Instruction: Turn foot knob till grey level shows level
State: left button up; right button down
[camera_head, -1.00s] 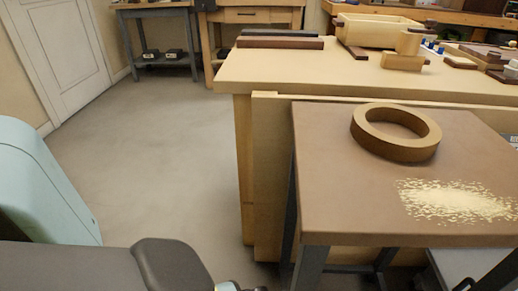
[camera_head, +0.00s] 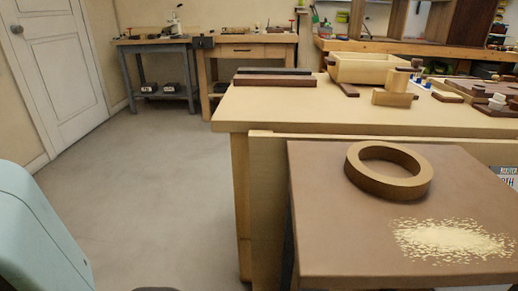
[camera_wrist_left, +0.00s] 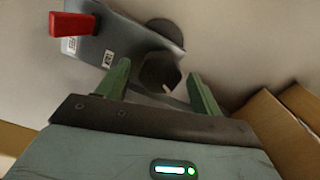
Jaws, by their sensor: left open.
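In the left wrist view, a dark, faceted knob (camera_wrist_left: 160,72) with a small pale mark sits in front of my left gripper (camera_wrist_left: 156,80). The gripper's two green fingers are open and apart, one on each side of the knob's near part; I cannot tell whether either touches it. Beside the knob is a grey metal body (camera_wrist_left: 115,42) with small white labels and a red block-like part (camera_wrist_left: 73,24) at its end. I cannot make out a grey level or its reading in either view. My right gripper is not in view.
In the head view, a brown-topped stand (camera_head: 330,232) carries a wooden ring (camera_head: 388,172) and pale shavings (camera_head: 450,240). Behind it a long bench (camera_head: 300,112) holds a wooden box (camera_head: 365,68) and blocks. Open floor (camera_head: 150,190) lies to the left.

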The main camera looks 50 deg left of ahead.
pick_arm(q)
jog(key=shift+r+p, duration=0.35)
jog(key=shift+r, duration=0.25)
notch_tip(320, 180, up, 5)
jog(key=p, duration=0.3)
jog(key=shift+w, duration=0.1)
jog(key=shift+r+p, duration=0.5)
jog(key=shift+r, duration=0.35)
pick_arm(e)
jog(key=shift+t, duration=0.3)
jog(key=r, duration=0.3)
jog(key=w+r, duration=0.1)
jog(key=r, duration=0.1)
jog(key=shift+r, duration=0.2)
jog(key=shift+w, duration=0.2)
